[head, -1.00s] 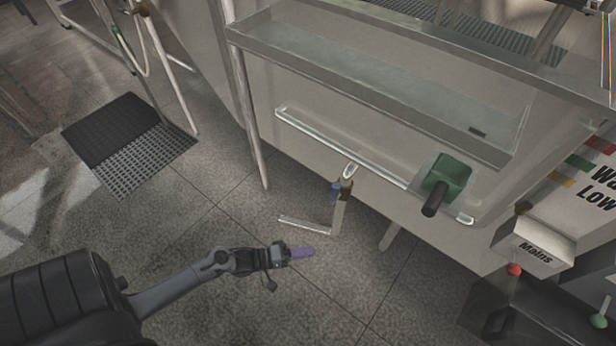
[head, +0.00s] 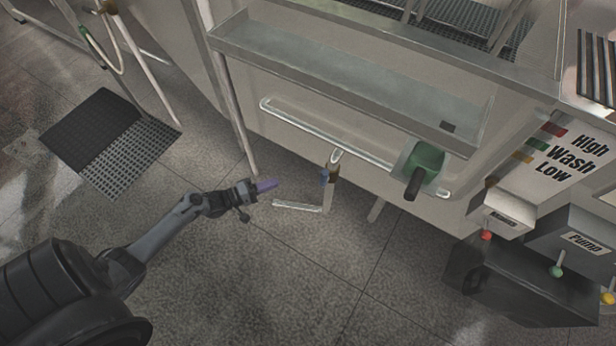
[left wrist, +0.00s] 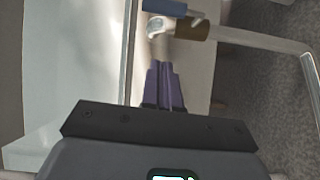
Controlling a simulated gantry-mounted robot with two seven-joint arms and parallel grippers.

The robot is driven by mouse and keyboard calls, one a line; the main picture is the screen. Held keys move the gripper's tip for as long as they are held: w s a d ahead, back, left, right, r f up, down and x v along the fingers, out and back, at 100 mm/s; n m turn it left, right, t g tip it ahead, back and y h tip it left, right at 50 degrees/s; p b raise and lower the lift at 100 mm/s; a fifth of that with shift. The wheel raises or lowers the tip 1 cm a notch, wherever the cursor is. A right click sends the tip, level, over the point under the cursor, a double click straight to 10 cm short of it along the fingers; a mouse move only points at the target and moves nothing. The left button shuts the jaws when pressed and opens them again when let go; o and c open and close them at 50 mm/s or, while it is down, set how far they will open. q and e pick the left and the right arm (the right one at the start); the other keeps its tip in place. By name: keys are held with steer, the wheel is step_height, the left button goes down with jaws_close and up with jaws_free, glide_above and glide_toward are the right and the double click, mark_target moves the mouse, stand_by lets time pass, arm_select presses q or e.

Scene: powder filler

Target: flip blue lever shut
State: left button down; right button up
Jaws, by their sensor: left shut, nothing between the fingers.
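The small blue lever (head: 324,176) sits on the brass-coloured valve (head: 334,172) of the thin pipe below the machine's front. In the left wrist view the blue lever (left wrist: 165,7) is at the top edge, partly cut off, beside the brass-coloured valve (left wrist: 192,28). My left gripper (head: 267,185) has purple fingers, shut and empty, to the left of the lever and apart from it. In the left wrist view the shut fingers (left wrist: 165,85) point up towards the valve, with a gap between. My right gripper is not in view.
A bent pipe (head: 297,207) runs down from the valve and turns left. A green box with a black handle (head: 425,163) is to the right. A metal tray (head: 340,80) juts out above. Control boxes (head: 530,265) stand at the right. The floor below is clear.

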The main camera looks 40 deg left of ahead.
mark_target(323, 180)
arm_select(q)
steer(key=d+b+x, duration=0.1)
steer(key=b+x, duration=0.2)
steer(key=x, duration=0.3)
steer(key=s+d+b+x, duration=0.1)
steer(key=b+x, duration=0.2)
steer(key=x, duration=0.4)
steer(key=shift+d, duration=0.4)
steer(key=shift+a, duration=0.1)
steer(key=shift+d+r+m+p, duration=0.1)
steer(key=shift+d+m+p, duration=0.2)
steer(key=shift+p, duration=0.35)
